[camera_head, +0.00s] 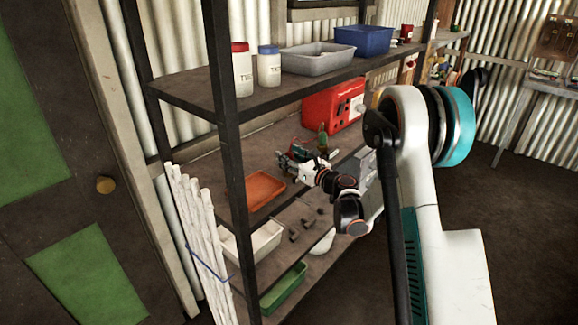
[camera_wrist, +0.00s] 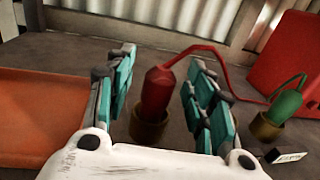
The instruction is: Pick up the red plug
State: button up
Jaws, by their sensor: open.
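In the wrist view the red plug (camera_wrist: 158,92) stands upright, slightly tilted, with its lower end in a brass-coloured round base (camera_wrist: 150,126). A red cable runs from its top to the right. My gripper (camera_wrist: 160,75) is open, with one teal-padded finger on each side of the plug and visible gaps between. In the head view my gripper (camera_head: 288,163) reaches onto the middle shelf, and the red plug is hard to make out there.
A green plug (camera_wrist: 286,104) stands in a similar base to the right, near a red box (camera_wrist: 290,60). An orange tray (camera_wrist: 45,110) lies to the left. In the head view a dark shelf post (camera_head: 230,150) and the upper shelf (camera_head: 190,88) bound the space.

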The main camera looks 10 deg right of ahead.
jog(key=shift+w+a, duration=0.1)
jog(key=shift+w, duration=0.1)
grip_shut()
jog(key=shift+r, duration=0.1)
